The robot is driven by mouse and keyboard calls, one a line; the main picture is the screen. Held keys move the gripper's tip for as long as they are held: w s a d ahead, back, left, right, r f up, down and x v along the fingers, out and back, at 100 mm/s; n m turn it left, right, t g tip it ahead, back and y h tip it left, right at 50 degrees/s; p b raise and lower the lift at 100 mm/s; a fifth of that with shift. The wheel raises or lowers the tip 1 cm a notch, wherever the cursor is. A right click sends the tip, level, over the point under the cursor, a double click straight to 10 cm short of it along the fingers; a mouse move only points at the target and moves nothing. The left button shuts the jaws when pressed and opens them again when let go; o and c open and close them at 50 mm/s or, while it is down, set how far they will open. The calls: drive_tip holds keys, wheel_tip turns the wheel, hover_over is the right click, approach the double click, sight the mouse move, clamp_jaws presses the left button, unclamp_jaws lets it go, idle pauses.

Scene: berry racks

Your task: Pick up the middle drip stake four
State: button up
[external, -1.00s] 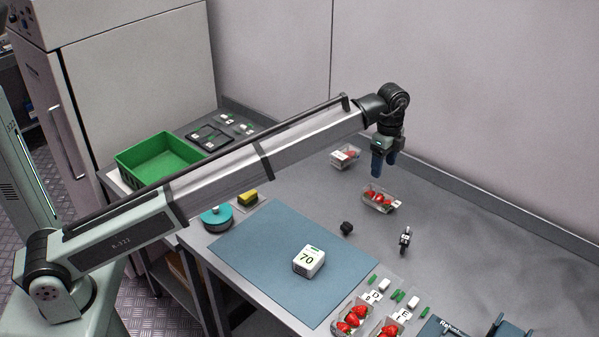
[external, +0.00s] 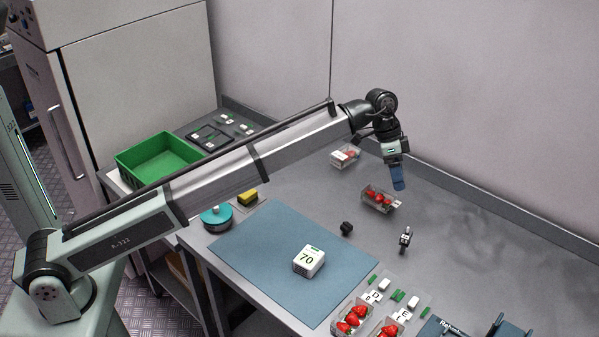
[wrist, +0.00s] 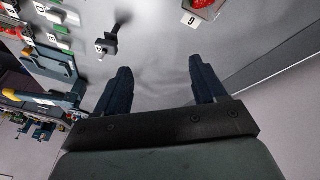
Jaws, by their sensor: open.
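A small black stake-like piece with a white tag (external: 405,240) stands alone on the grey bench, right of the blue mat.
A strawberry punnet (external: 379,198) stands below my gripper, another (external: 345,156) farther back. Filled punnets and tags crowd the front edge. The back wall is close; the right bench is clear.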

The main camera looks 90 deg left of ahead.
sight(411, 236)
drive_tip(key=s+d+r+n+t+h, duration=0.1)
drive_tip(key=d+r+n+t+h, duration=0.35)
drive_tip(key=n, duration=1.15)
drive_tip(key=s+d+f+n+t+h, duration=0.15)
drive_tip(key=d+n+t, duration=0.6)
drive_tip(key=n, duration=0.85)
drive_tip(key=shift+h, duration=0.3)
drive_tip(key=shift+w+a+f, duration=0.1)
drive_tip(key=shift+f, duration=2)
drive_tip(key=shift+w+a+f, duration=0.15)
drive_tip(key=shift+f, duration=1.9)
drive_tip(key=shift+w+a+f, duration=0.1)
drive_tip(key=shift+f, duration=2)
drive_tip(key=x, duration=0.5)
drive_tip(key=shift+f, duration=0.1)
drive_tip(key=shift+c, duration=0.2)
drive_tip(key=c, duration=1)
